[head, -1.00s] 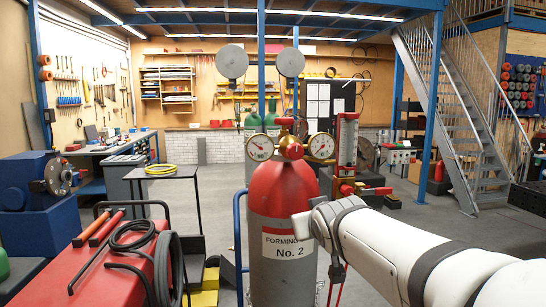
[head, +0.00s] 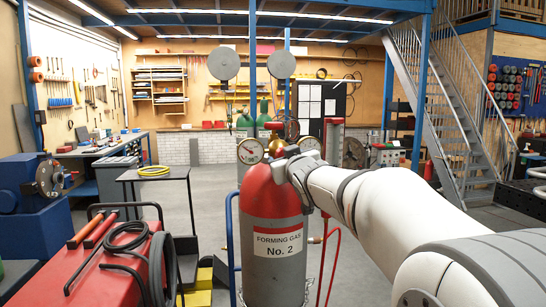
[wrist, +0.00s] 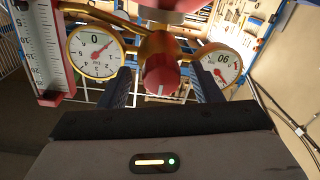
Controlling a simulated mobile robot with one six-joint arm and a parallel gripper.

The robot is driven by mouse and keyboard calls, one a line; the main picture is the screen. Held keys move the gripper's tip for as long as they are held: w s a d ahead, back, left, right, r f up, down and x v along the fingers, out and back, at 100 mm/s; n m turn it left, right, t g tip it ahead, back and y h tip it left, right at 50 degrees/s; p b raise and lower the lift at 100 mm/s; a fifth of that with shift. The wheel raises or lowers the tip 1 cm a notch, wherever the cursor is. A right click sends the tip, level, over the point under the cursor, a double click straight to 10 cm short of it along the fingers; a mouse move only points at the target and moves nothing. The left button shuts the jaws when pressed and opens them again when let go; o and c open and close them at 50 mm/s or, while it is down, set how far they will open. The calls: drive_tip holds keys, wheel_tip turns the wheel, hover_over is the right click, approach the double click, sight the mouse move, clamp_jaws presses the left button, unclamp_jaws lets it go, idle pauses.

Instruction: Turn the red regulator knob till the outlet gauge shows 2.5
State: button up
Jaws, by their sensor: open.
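The red regulator knob (wrist: 160,75) shows in the wrist view, with a pale mark on its face. It lies between the two dark fingers of my gripper (wrist: 165,88), which is open, with gaps on both sides. The gauge with the low-number scale (wrist: 95,50), apparently the outlet gauge, is left of the knob; its red needle points to the upper right, near the 0 to 1 stretch, exact reading unclear. The other gauge (wrist: 220,66) is on the right. In the head view my gripper (head: 284,160) is at the regulator above the red-topped cylinder (head: 273,195), hiding the knob.
A flow tube with a scale (wrist: 43,50) stands close beside the low-number gauge. A red cart with hoses (head: 115,270) is at the lower left of the head view. A small black table (head: 155,175) stands behind it.

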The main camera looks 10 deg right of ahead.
drive_tip(key=shift+w, duration=0.15)
drive_tip(key=c, duration=0.9)
drive_tip(key=shift+a, duration=0.25)
drive_tip(key=shift+d, duration=0.25)
drive_tip(key=shift+c, duration=0.4)
drive_tip(key=shift+a+m+h+b, duration=0.15)
drive_tip(key=shift+m+b, duration=0.75)
drive_tip(key=shift+m, duration=2.85)
drive_tip(key=shift+a+m+h+b, duration=0.15)
drive_tip(key=shift+m+b, duration=0.7)
drive_tip(key=shift+m, duration=2.9)
